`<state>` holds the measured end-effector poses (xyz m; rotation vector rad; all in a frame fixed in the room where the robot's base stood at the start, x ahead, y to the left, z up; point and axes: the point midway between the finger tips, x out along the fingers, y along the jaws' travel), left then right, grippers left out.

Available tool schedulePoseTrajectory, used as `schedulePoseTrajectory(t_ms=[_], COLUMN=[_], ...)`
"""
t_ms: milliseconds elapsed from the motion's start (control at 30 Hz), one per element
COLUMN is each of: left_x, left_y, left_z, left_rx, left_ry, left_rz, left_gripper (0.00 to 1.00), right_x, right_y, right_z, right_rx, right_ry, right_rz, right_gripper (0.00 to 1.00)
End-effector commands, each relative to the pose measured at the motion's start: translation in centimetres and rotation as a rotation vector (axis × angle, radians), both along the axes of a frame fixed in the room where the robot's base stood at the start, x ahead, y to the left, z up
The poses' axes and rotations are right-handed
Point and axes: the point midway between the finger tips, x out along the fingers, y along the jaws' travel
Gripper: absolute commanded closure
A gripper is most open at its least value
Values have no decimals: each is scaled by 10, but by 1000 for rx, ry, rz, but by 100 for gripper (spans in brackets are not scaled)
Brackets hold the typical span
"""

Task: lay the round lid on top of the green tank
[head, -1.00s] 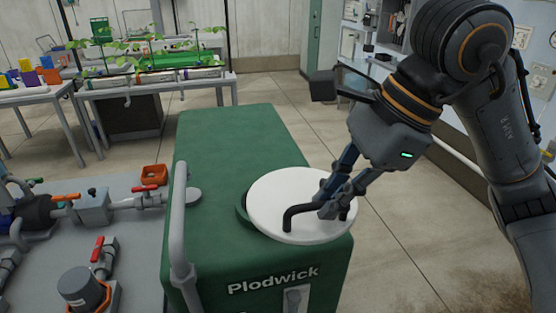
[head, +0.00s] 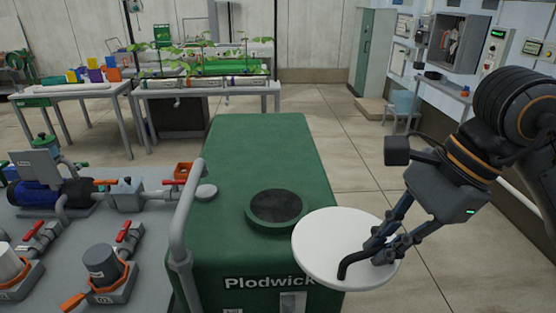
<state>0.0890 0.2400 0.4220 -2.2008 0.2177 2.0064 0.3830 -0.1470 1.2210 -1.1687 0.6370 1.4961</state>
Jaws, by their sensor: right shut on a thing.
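The green tank (head: 255,160) stands in the middle of the head view, with "Plodwick" lettered on its front. Its round opening (head: 277,206), dark inside a raised green rim, is uncovered on the top. The round white lid (head: 325,243) is to the right of the opening, overlapping the tank's front right corner in the picture and reaching past its right side. My right gripper (head: 365,262) is shut on the lid's dark bent handle (head: 346,267). The gap between lid and tank top is hard to judge. My left gripper is not in view.
A grey pipe (head: 183,215) rises along the tank's left side. Left of it is a grey skid surface (head: 145,205) with valves and a blue pump (head: 48,195). A bench with plants (head: 205,87) stands behind. Floor right of the tank is clear.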

Motion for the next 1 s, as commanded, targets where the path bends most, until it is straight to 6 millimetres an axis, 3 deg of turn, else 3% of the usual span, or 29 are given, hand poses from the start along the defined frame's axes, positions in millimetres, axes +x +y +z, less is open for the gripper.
schedulePoseTrajectory(t_ms=[267, 500, 700, 900, 1000], left_x=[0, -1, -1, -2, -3], left_y=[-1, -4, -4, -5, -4], left_z=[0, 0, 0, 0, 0], left_rx=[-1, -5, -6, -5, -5], left_ry=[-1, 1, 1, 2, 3], left_rz=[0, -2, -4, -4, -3], left_gripper=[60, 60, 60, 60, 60], right_x=[-1, -2, -2, -2, 0], right_y=[-11, -24, -33, -41, -39], right_z=[-55, -128, -177, -214, -208], right_rx=[2, 4, 4, 2, -9], right_ry=[14, 16, 13, 9, -1], right_rz=[292, 711, 998, 1220, 1222], right_gripper=[100, 100, 100, 100, 100])
